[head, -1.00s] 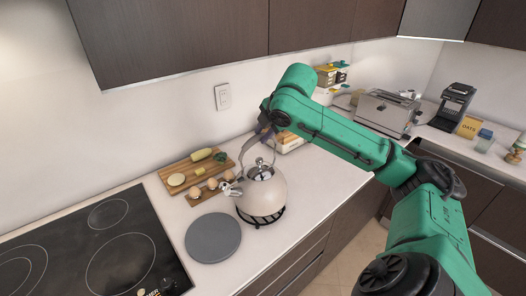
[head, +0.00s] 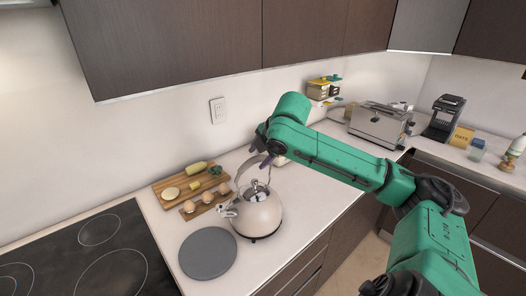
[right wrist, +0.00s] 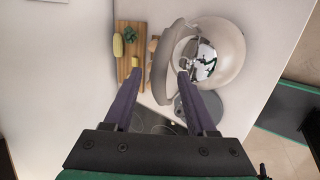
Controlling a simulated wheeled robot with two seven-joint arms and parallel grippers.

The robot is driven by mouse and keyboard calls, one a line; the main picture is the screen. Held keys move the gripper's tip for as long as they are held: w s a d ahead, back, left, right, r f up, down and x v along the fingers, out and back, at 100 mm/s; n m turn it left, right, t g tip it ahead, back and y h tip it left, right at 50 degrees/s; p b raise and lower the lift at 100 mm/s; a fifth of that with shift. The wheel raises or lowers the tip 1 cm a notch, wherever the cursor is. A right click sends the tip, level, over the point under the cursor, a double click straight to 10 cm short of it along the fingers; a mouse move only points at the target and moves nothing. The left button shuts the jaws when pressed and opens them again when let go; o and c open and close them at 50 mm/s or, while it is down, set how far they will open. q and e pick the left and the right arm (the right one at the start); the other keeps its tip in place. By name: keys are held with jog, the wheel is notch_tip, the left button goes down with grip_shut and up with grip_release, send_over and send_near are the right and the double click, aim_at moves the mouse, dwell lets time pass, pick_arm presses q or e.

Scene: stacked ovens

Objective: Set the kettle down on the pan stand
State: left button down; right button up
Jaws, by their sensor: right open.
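The cream kettle (head: 260,214) with a grey arched handle stands upright on the counter side of the hob. It also shows in the right wrist view (right wrist: 225,50). Only a thin dark edge of the black pan stand (head: 266,238) shows beneath it; the kettle hides the rest, and it appears to rest on the stand. My right gripper (head: 264,152) is at the top of the handle, partly hidden by my arm. In the right wrist view its fingers (right wrist: 159,78) are apart, one on each side of the handle (right wrist: 163,65). My left gripper is in neither view.
A grey round mat (head: 207,254) lies just left of the kettle. The black hob (head: 90,262) is further left. An egg holder (head: 205,203) and a cutting board (head: 180,188) with food lie close behind. A toaster (head: 378,124) stands to the right.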

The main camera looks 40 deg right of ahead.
jog(key=b+v, duration=0.2)
jog(key=v, duration=0.1)
jog(key=shift+s, duration=0.1)
jog(key=b+v, duration=0.1)
jog(key=v, duration=0.7)
jog(key=shift+r, duration=0.2)
